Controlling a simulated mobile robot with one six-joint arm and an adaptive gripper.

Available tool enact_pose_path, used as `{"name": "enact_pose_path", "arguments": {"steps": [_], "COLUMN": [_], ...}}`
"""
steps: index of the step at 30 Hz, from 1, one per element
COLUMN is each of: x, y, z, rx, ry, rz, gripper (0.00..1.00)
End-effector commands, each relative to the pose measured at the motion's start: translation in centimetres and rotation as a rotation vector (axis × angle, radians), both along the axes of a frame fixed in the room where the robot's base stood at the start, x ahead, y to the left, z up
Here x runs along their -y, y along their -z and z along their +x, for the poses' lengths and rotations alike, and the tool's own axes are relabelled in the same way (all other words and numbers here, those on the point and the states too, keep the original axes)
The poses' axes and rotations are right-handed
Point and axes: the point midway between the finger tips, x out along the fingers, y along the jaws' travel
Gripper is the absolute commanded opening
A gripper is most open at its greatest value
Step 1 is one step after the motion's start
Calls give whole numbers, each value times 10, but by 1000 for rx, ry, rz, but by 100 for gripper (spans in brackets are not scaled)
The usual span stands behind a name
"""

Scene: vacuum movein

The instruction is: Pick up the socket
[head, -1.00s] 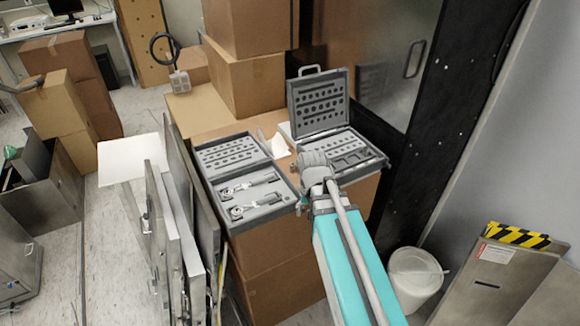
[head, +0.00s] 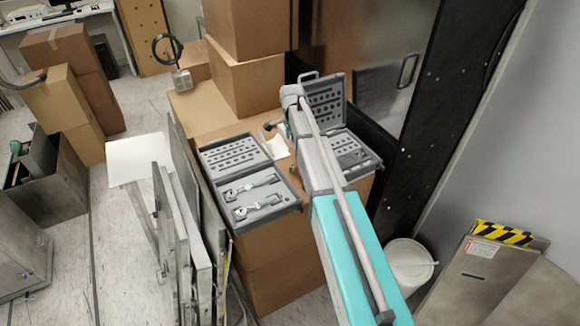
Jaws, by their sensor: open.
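Two open grey tool cases sit on cardboard boxes. The left case (head: 296,207) holds two ratchet-like tools (head: 252,184), and its other half has rows of small slots (head: 232,153). The right case (head: 372,168) has an upright lid with rows of dark round sockets or holes (head: 326,103); I cannot tell which. No single socket stands out. My gripper (head: 270,127) is small and partly hidden at the arm's end, above the gap between the cases. It is open, with nothing visible in it. My arm covers part of the right case.
Tall cardboard boxes (head: 250,80) stand behind the cases, with a dark panel (head: 430,110) to the right. Upright metal panels (head: 172,215) stand close on the left. A white bucket (head: 408,265) is on the floor at the right. Open floor lies far left.

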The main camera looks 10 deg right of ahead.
Motion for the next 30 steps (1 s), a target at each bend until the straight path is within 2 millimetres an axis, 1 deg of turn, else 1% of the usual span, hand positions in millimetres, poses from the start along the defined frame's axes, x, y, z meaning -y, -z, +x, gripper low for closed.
{"name": "enact_pose_path", "arguments": {"steps": [14,20,30], "x": [-1,-1,-2], "y": [3,14,41], "z": [1,1,1], "rx": [0,0,0], "ry": [5,4,3], "rz": [0,0,0], "gripper": [73,73,73]}}
